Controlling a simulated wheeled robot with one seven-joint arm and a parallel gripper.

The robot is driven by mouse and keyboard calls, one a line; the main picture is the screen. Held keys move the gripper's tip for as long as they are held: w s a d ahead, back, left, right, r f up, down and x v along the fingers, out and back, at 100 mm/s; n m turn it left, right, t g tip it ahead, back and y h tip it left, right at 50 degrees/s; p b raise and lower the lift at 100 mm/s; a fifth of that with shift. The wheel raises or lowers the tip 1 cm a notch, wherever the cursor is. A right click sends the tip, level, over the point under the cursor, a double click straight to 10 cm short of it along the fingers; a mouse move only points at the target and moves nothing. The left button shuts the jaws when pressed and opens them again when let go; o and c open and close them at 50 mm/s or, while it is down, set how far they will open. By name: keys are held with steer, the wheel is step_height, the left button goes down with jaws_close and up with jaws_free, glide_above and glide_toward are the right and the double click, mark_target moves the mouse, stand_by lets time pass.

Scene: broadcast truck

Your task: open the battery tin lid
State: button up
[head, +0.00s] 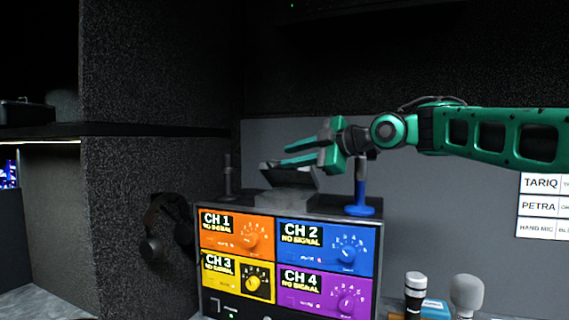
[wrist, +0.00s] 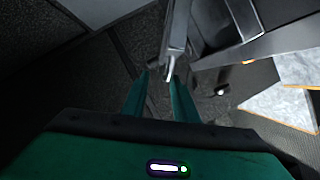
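The battery tin (head: 287,200) is a grey box on top of the channel rack in the head view. Its darker lid (head: 298,181) stands tilted up from the body, partly open. My gripper (head: 284,156) is just above the lid, pointing left. In the wrist view, my gripper (wrist: 160,77) has its two green fingers apart with a gap between them. A grey metal edge, seemingly the lid (wrist: 175,40), reaches down near the fingertips. I cannot tell whether it touches them. The inside of the tin is hidden.
The rack (head: 205,300) has orange, blue, yellow and purple channel panels. A blue-based post (head: 361,195) stands right of the tin, and a dark post (head: 228,180) stands left. Headphones (head: 160,235) hang at left. Microphones (head: 466,293) stand at lower right.

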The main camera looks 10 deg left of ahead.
steer(key=v, duration=0.6)
steer(key=shift+d, duration=0.25)
steer(key=shift+s, duration=0.2)
